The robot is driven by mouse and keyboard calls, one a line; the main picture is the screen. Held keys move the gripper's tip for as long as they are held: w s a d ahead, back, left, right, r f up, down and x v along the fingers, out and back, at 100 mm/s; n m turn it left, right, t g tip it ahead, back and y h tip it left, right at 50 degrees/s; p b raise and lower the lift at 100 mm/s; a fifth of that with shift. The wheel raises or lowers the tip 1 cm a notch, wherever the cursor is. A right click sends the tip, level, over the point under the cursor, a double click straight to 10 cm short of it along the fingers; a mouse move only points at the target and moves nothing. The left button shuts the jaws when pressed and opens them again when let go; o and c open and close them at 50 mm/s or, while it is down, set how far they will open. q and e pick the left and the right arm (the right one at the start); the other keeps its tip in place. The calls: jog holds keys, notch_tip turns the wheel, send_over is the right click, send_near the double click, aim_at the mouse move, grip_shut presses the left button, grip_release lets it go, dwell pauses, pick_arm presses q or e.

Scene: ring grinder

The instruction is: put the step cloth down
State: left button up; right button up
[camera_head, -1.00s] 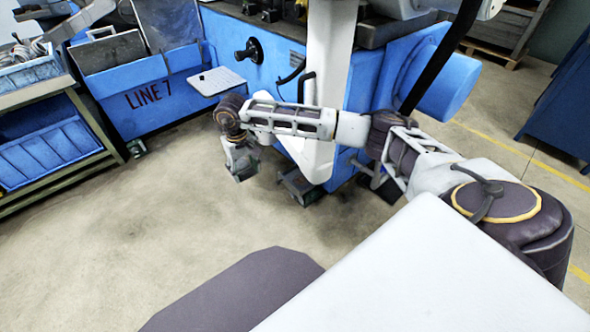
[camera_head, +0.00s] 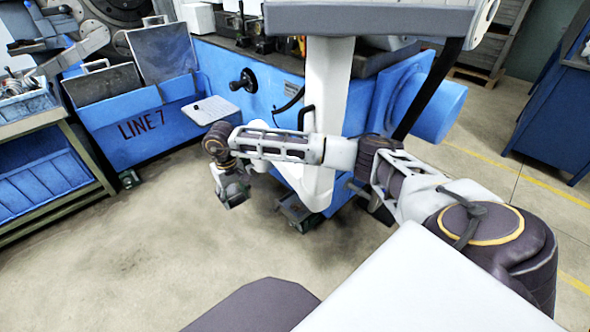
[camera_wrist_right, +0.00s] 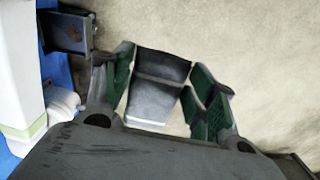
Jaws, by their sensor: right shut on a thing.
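My right gripper (camera_head: 232,196) hangs pointing down over the bare floor, left of the blue machine's foot. In the wrist view its two green-padded fingers (camera_wrist_right: 163,90) are shut on a grey folded thing, which I take to be the step cloth (camera_wrist_right: 158,98). The cloth has a dark upper part and a paler lower edge, and floor shows beyond it. In the head view the cloth is too small to tell from the gripper. My left gripper is not in view.
The blue machine (camera_head: 350,95) stands behind my right arm, with a small pale shelf (camera_head: 210,110) on its front. A rack with blue bins (camera_head: 45,188) stands at the left. The floor (camera_head: 130,250) between the rack and me is clear.

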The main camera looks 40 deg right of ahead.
jog(key=s+a+r, duration=0.3)
jog(key=a, duration=0.4)
jog(key=s+a+r, duration=0.4)
jog(key=a, duration=0.3)
jog(key=shift+a, duration=0.4)
